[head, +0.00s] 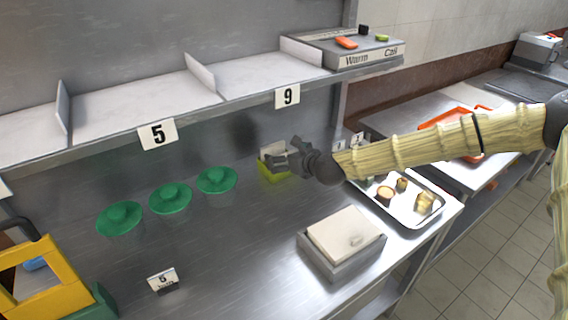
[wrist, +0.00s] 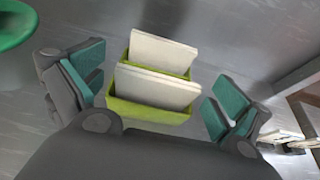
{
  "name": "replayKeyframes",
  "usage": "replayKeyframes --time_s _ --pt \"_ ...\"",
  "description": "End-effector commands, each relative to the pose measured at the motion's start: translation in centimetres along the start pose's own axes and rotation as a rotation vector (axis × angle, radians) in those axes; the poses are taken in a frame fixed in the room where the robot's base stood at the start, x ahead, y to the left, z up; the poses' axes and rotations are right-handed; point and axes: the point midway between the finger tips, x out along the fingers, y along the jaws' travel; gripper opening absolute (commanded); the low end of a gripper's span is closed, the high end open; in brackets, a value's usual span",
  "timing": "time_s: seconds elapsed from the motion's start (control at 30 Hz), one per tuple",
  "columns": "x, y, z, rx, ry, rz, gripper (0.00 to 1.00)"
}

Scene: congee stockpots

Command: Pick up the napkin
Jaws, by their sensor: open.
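White napkins (wrist: 160,52) stand upright in a yellow-green holder (wrist: 150,114), in a front and a back group, in the wrist view. In the head view the holder (head: 270,174) is on the steel counter below the shelf, partly hidden by my gripper (head: 284,160). My gripper (wrist: 157,88) is open, with one teal-padded finger on each side of the holder in the wrist view. Nothing is between the pads that I can see held. Whether the fingers are level with the napkins is hard to tell.
Several green lids (head: 170,198) lie left of the holder. A grey tray (head: 318,262) with a pale slab (head: 345,234) stands in front. A metal tray (head: 412,214) with food pieces is at right. The shelf (head: 230,94) overhangs the back; the middle counter is clear.

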Motion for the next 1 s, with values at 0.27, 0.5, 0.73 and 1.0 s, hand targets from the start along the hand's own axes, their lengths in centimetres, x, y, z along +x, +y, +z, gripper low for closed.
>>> replayKeyframes --time_s 0.27,0.5,0.73,1.0 --pt "1.31 -0.02 -0.13 0.0 0.001 -0.001 1.0" --pt "1.28 -0.02 -0.14 0.0 0.001 -0.001 0.87" --pt "1.25 -0.05 -0.13 0.0 0.001 -0.001 0.74" --pt "1.17 -0.05 -0.07 0.0 0.0 -0.001 0.74"
